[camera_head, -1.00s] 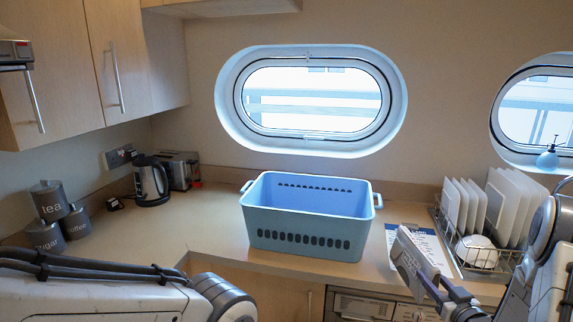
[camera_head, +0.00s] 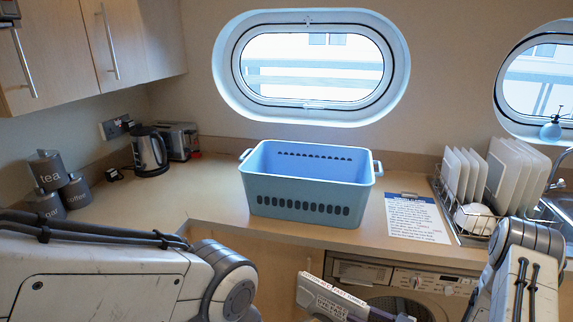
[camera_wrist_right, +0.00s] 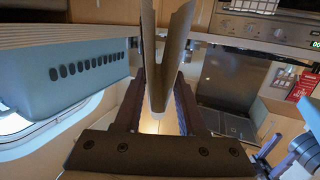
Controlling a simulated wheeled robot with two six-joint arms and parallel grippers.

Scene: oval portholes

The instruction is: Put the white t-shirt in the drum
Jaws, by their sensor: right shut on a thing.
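My right gripper (camera_head: 330,296) is low at the bottom middle of the head view, in front of the counter and near the washing machine (camera_head: 440,280). In the right wrist view it is shut on a folded, cloth-like thing (camera_wrist_right: 166,60), shaded greyish-brown, which I take to be the white t-shirt. Its two sides spread apart away from the jaws. The shirt is not clear in the head view. A dark round door area (camera_head: 400,307) of the machine shows at the bottom edge; whether it is open and how the drum looks are hidden. My left gripper is out of view.
A blue basket (camera_head: 300,190) stands on the counter (camera_head: 150,220), its inside mostly hidden. A printed sheet (camera_head: 416,218) lies right of it, then a dish rack (camera_head: 470,215) with white plates. A kettle (camera_head: 150,152), toaster and canisters stand at the left.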

